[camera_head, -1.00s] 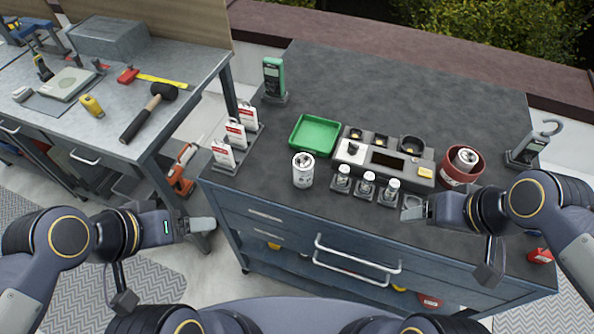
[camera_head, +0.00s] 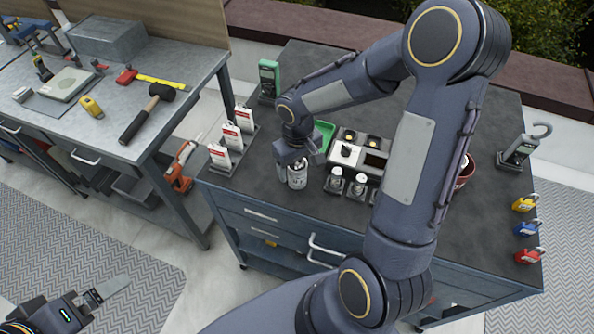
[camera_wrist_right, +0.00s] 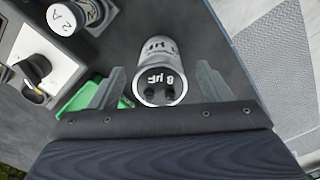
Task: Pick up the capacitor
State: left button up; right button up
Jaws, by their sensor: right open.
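The capacitor (camera_head: 298,176) is a silver can standing upright on the dark cart top. In the right wrist view the capacitor (camera_wrist_right: 160,72) shows "µF" lettering and two dark terminals on its end. My right gripper (camera_head: 294,157) is over the capacitor's top, pointing down. In the right wrist view the fingers of my right gripper (camera_wrist_right: 162,88) stand apart, one on each side of the can, with gaps visible. My left gripper (camera_head: 108,290) is low at the left, away from the cart; its jaw opening is unclear.
A green tray (camera_head: 323,134) lies just behind the capacitor, partly hidden by my right arm. White-and-red tags (camera_head: 231,137) stand to the left. Small jars (camera_head: 336,178) and a grey device (camera_head: 345,153) are to the right. A red pot (camera_head: 465,172) is partly hidden.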

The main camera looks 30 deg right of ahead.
jog(key=shift+f, duration=1.5)
jog(key=shift+c, duration=0.4)
jog(key=c, duration=1.2)
jog(key=shift+w, duration=0.1)
jog(key=shift+r, duration=0.1)
